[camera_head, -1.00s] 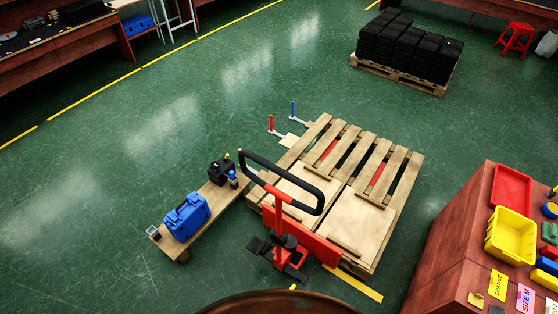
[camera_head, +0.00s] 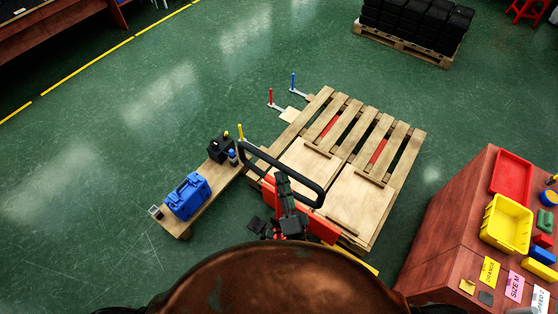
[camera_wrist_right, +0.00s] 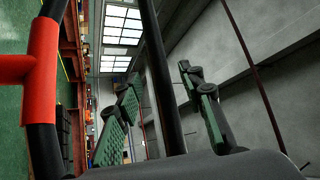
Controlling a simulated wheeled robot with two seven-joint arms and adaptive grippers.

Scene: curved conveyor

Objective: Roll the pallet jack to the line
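The pallet jack has a red body (camera_head: 322,229) and a black looped handle (camera_head: 308,182) tilted towards me. Its red forks show between the slats of the wooden pallet (camera_head: 398,150), which carries flat boards. My right gripper (camera_head: 283,186) is at the handle loop, near the middle. In the right wrist view its green-padded fingers (camera_wrist_right: 165,115) are spread apart, with a black bar (camera_wrist_right: 158,75) of the handle running between them. A red handle part (camera_wrist_right: 40,70) is at the left there. Whether the fingers touch the bar cannot be told. My left gripper is out of view.
A low plank (camera_head: 178,220) with a blue case (camera_head: 187,196) stands left of the jack. A red bench (camera_head: 440,235) with bins is at the right. A pallet of black crates (camera_head: 413,28) is at the back. Green floor is open at left.

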